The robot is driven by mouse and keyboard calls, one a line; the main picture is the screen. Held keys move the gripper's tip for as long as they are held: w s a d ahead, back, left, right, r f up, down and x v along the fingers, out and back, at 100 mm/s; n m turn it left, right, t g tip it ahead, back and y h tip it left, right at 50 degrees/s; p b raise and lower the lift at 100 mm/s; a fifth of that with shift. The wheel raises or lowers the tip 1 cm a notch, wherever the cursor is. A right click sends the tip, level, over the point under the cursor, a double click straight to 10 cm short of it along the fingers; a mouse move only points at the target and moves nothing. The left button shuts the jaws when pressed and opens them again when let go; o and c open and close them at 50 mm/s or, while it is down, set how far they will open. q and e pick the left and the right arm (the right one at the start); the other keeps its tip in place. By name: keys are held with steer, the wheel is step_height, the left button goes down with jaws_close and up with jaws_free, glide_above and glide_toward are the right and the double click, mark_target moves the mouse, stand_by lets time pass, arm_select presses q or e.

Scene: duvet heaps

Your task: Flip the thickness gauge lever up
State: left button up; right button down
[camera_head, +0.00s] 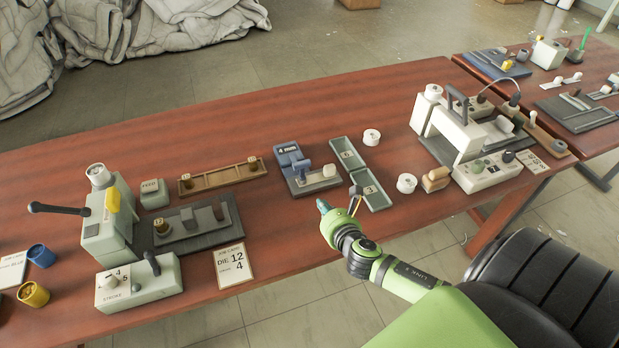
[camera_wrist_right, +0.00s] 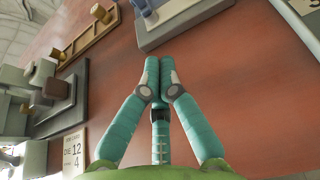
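The thickness gauge (camera_head: 291,157) is a blue-grey device marked "4 mm" on a dark base, near the table's middle. A blue-grey lever-like part (camera_head: 303,171) sits low at its front, beside a pale block (camera_head: 323,172); I cannot tell its exact angle. In the right wrist view, part of the gauge base (camera_wrist_right: 188,22) shows at the top, ahead of the fingertips. My right gripper (camera_head: 323,206) is in front of the gauge, near the table's front edge and apart from it. Its teal fingers (camera_wrist_right: 159,68) are together with nothing visible between them. My left gripper is out of view.
A wooden rack (camera_head: 222,178), a press (camera_head: 105,215) and a job card (camera_head: 232,264) are left. A white machine (camera_head: 450,128) stands further right. Bare table lies between gauge and card.

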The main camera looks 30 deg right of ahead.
steer(key=x, duration=0.8)
steer(key=shift+w+d+b, duration=0.1)
steer(key=shift+w+b, duration=0.1)
steer(key=shift+b, duration=0.1)
steer(key=shift+w+d+r+p, duration=0.1)
steer(key=shift+w+r+p, duration=0.25)
steer(key=shift+r+p, duration=0.2)
steer(key=shift+w+d+r+p, duration=0.1)
steer(key=shift+w+r+p, duration=0.3)
steer(key=shift+r, duration=0.25)
steer(key=shift+w+d+r+p, duration=0.1)
steer(key=shift+w+r+p, duration=0.25)
steer(key=shift+w, duration=0.15)
